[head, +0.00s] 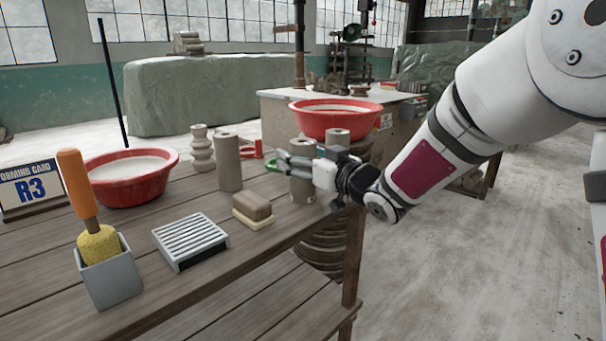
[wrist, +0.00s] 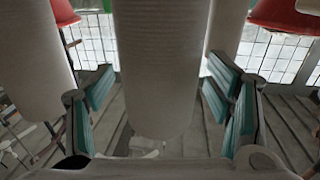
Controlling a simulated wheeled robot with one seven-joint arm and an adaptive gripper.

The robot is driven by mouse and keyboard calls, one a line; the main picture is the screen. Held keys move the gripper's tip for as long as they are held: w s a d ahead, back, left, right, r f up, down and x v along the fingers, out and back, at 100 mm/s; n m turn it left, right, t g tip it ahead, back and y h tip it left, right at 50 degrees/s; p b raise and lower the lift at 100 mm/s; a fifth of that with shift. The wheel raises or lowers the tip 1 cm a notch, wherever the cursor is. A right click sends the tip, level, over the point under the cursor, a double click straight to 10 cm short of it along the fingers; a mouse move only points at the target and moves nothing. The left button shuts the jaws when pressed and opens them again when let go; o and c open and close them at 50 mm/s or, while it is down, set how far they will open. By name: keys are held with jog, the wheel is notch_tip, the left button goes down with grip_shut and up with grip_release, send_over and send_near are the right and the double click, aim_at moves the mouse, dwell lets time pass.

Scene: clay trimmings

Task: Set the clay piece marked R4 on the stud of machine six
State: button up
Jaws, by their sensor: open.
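Several grey clay pieces stand upright on the wooden bench: a ridged one (head: 201,150), a plain tall cylinder (head: 229,165), a cylinder at my gripper (head: 302,188), and one behind it (head: 338,136). No R4 mark is readable on any. My gripper (head: 303,168) is open, its teal-padded fingers on either side of the front right cylinder. In the wrist view this cylinder (wrist: 157,65) stands between the fingers, with gaps visible at both sides. Other clay cylinders show left and right there. I cannot identify machine six or its stud.
A forming card (head: 32,190) reads R3. Two red basins (head: 130,190) (head: 335,120), a sponge tool in a grey holder (head: 108,280), a slatted tray (head: 190,240) and a brown block (head: 252,208) surround the pieces. The floor right of the bench is clear.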

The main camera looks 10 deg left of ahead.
grip_shut()
jog(key=shift+r, duration=0.1)
jog(key=shift+r, duration=0.1)
